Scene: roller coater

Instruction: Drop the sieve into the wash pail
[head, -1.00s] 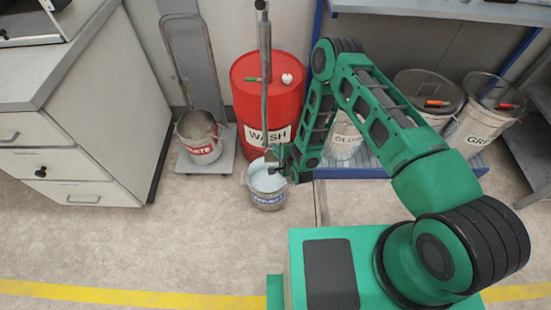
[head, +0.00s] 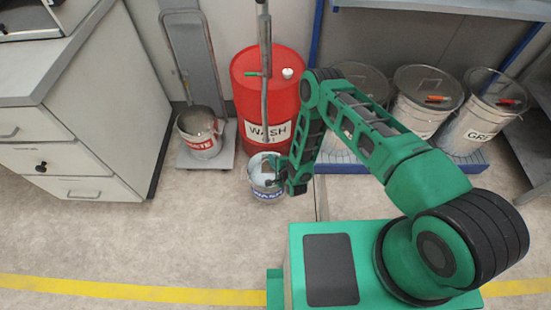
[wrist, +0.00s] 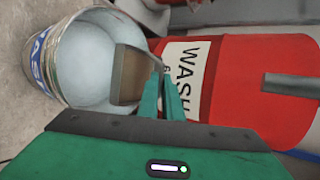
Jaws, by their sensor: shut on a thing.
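The wash pail (head: 268,194) is a metal bucket with a blue WASH label, standing on the floor in front of the red drum. In the wrist view the pail (wrist: 62,50) lies at upper left, its pale interior showing. My gripper (head: 279,178) is at the pail's right rim. In the wrist view my gripper (wrist: 158,92) is shut on the sieve (wrist: 128,74), a small grey-framed square with a tan face. The sieve overlaps the pail's mouth in both views. I cannot tell how deep it sits or whether it touches the pail wall.
The red WASH drum (head: 268,97) stands right behind the pail, with a vertical pipe in front. A waste bucket (head: 200,147) sits on a trolley at left. Several lidded bins, including a GREY-type bin (head: 482,125), stand at right. Floor in front is clear.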

